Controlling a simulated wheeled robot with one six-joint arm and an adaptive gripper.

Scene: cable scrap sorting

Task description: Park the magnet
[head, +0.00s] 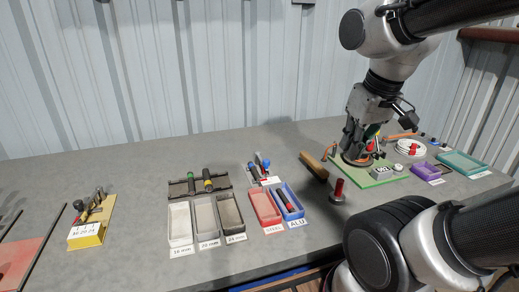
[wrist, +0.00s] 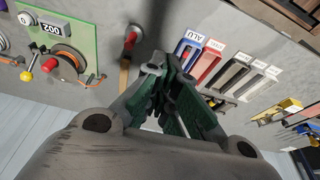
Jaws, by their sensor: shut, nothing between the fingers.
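A red-handled piece with a round grey base, which looks like the magnet (head: 338,194), stands upright on the grey bench right of the blue tray. In the wrist view the magnet (wrist: 131,37) shows near the top, beyond my fingertips and apart from them. My gripper (head: 351,153) is shut and empty, pointing down in front of the green board in the head view. Its dark green fingers (wrist: 158,78) show close together in the wrist view. No marked parking place for the magnet can be made out.
The green board (head: 379,177) carries a display and spool. A wooden-handled brush (head: 314,164) lies between it and the trays. Blue ALU (head: 298,214), red (head: 266,221) and several grey trays stand left. A yellow block (head: 86,236) stands far left. Purple (head: 427,178) and teal (head: 463,167) trays lie right.

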